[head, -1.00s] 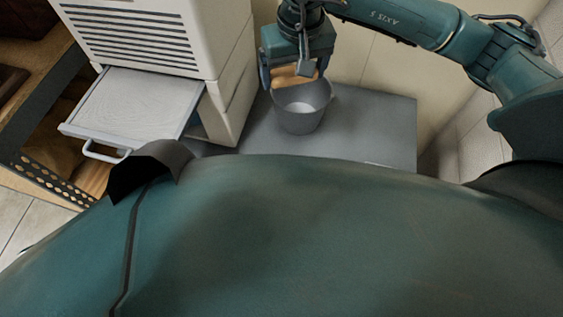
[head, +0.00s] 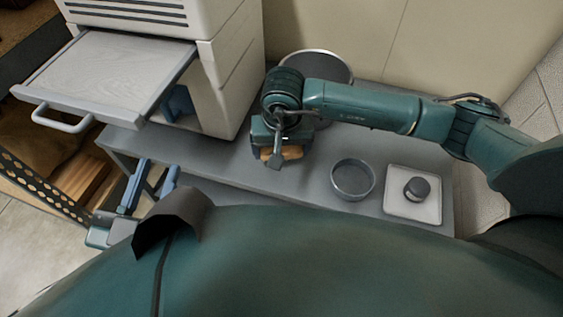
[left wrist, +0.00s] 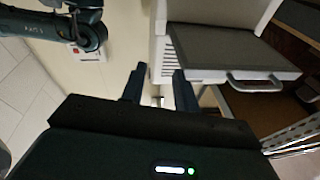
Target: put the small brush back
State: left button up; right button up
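My right gripper (head: 280,150), on the arm from the right, is over the grey bench, left of a round dish. A tan wooden piece, seemingly the small brush (head: 291,153), is at its fingers and appears held; bristles are not visible and the fingertips are mostly hidden. My left gripper (head: 157,168) is low at the left, beside the bench's front left corner. Its two blue fingers are apart with nothing between them. It also shows open in the left wrist view (left wrist: 158,80).
A white cabinet (head: 222,80) stands on the bench with a handled tray (head: 105,70) pulled out. A grey bucket (head: 340,68) is behind my right arm. A round grey dish (head: 353,180) and a white square tray (head: 400,208) bearing a dark knobbed piece (head: 417,188) stand at the right.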

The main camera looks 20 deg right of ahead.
notch_tip(320, 180, down, 4)
jog(key=shift+b, duration=0.7)
jog(key=shift+f, duration=0.15)
pick_arm(q)
jog(key=shift+d, duration=0.1)
pick_arm(e)
jog(key=o, duration=0.4)
jog(key=shift+f, duration=0.1)
jog(key=o, duration=0.3)
